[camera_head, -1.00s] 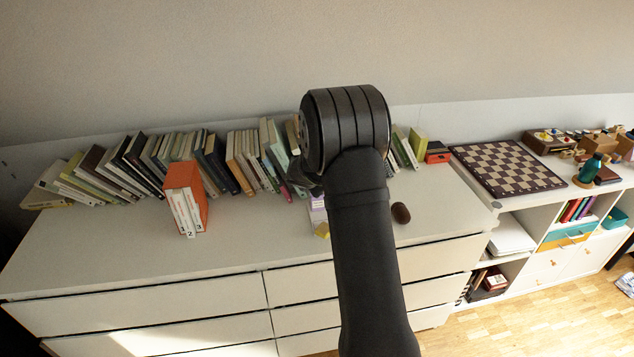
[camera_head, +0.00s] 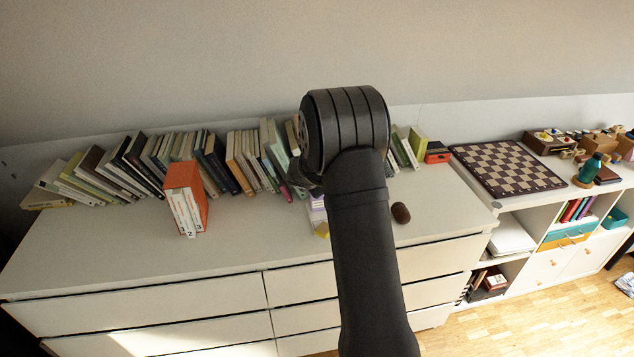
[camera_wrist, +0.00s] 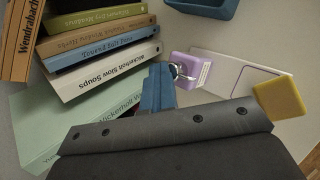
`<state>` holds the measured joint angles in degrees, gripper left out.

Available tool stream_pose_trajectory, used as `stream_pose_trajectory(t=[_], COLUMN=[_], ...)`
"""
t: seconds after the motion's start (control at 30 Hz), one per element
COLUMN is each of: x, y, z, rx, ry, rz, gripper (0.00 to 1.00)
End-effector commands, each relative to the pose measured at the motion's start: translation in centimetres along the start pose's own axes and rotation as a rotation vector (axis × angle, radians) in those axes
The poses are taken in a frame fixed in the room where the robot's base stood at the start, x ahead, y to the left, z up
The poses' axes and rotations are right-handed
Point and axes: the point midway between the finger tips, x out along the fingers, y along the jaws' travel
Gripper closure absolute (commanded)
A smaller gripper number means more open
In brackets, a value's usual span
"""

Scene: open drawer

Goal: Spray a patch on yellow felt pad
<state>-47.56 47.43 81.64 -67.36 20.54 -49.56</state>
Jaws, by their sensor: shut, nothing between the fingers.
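The yellow felt pad (camera_wrist: 280,97) shows at the right of the wrist view, by a white flat piece with a dark outline (camera_wrist: 238,72). In the head view the yellow pad (camera_head: 322,229) is partly hidden behind my arm. A purple item with a shiny, glassy part (camera_wrist: 196,73) lies left of the pad; I cannot tell if it is a sprayer. The head view shows mostly my dark arm, which hides the fingers.
Leaning books (camera_wrist: 100,70) stand close on the gripper's left. On the dresser top (camera_head: 120,240) are an orange file box (camera_head: 187,195) and a brown oval object (camera_head: 401,212). A chessboard (camera_head: 507,167) lies right. The dresser's front left is clear.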

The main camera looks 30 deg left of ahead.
Motion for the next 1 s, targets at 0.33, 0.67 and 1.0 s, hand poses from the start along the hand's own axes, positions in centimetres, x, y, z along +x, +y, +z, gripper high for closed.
stream_pose_trajectory(t=[0.33, 0.67, 1.0], x=[-1.6, -3.8, -4.1], y=[0.8, 2.6, 2.9], z=[1.0, 2.7, 3.0], rx=[0.0, 0.0, -0.001], ry=[0.003, 0.001, 0.001], rz=[-0.009, -0.004, -0.003], gripper=[1.0, 1.0, 1.0])
